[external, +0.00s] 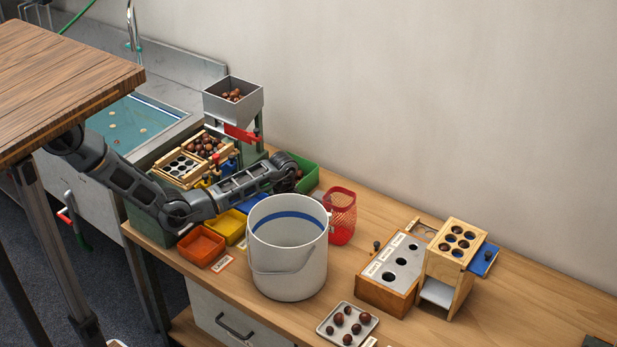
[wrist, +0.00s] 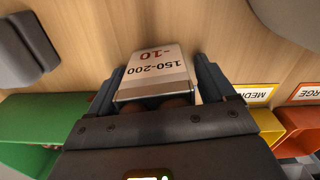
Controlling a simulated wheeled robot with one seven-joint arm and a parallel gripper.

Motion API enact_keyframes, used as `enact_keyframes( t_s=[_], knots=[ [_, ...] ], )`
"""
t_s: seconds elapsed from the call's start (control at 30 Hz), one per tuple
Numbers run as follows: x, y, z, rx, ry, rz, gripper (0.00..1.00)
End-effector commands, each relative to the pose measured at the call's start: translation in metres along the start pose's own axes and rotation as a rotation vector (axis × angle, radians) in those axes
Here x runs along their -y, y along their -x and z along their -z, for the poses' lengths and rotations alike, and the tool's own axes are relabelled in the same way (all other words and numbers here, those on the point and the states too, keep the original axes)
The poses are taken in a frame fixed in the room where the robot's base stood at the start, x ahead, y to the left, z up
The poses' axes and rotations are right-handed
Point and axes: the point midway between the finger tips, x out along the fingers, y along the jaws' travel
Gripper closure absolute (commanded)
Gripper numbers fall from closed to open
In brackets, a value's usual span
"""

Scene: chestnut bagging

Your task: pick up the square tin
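The square tin (wrist: 155,75) shows in the wrist view as a pale metal box with an upside-down label reading "150-200" and "-10". Brown round shapes, apparently chestnuts, show dimly inside its near rim. My gripper (wrist: 161,82) has one dark finger on each side of the tin. A thin pale sliver shows by the right finger, and I cannot tell whether both fingers touch the tin. In the external view my gripper (external: 288,178) is low over the bench behind the white bucket. The tin is not clearly visible there.
The tall white bucket (external: 288,262) stands close in front of my gripper. A green bin (external: 304,178) is behind it and a red mesh cup (external: 342,218) to its right. Yellow (external: 228,226) and orange (external: 201,246) bins are to the left. The bench behind the wooden boxes is clear.

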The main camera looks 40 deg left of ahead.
Motion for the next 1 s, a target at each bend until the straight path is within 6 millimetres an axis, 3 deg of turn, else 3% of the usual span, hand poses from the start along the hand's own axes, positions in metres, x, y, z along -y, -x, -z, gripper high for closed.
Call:
enact_keyframes(
  t_s=[0.07, 0.57, 0.83, 1.0],
  knots=[
    [0.000, 0.000, 0.000, 0.000, 0.000, 0.000, 0.25],
    [0.000, 0.000, 0.000, 0.000, -0.001, 0.000, 0.73],
    [0.000, 0.003, 0.000, 0.000, -0.001, -0.001, 0.74],
    [-0.001, 0.025, -0.001, 0.002, -0.001, -0.004, 0.74]
  ],
)
